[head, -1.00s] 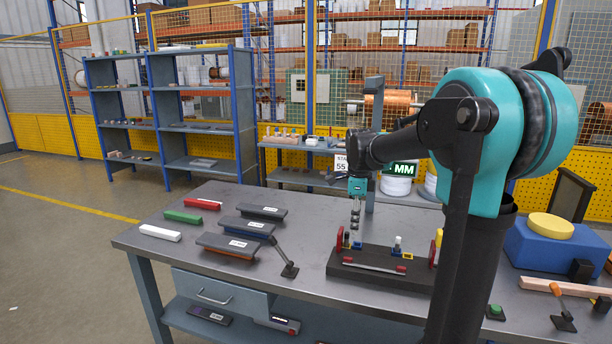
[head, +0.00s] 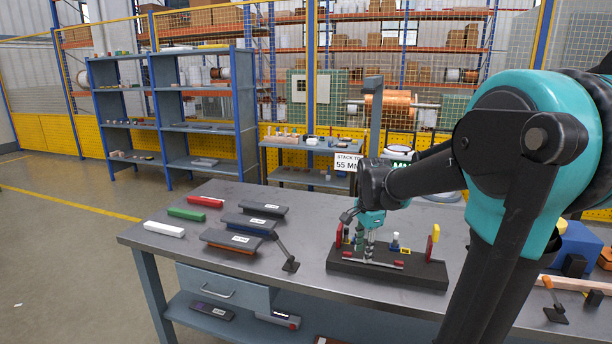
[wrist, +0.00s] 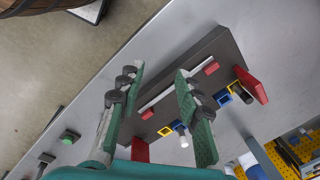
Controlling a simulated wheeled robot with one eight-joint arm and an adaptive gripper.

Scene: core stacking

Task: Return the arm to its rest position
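My gripper (head: 367,250) hangs over the black fixture board (head: 395,277) on the grey table in the head view. In the wrist view, the two green fingers of my gripper (wrist: 158,76) stand apart with nothing held between them. The board (wrist: 227,50) shows beyond them, with a thin light rod (wrist: 168,94) lying along it between red blocks. Red upright plates stand at the board's ends. A white-and-blue peg (head: 395,243) stands on the board, and blue and yellow square pieces show near it. My arm stretches in from the right, bent at the elbow.
Dark, flat labelled blocks (head: 231,241) and white, green and red bars lie on the left of the table. A small black stand (head: 290,264) is left of the board. A tall grey post (head: 375,110) rises behind the table. A blue box (head: 580,244) is at right.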

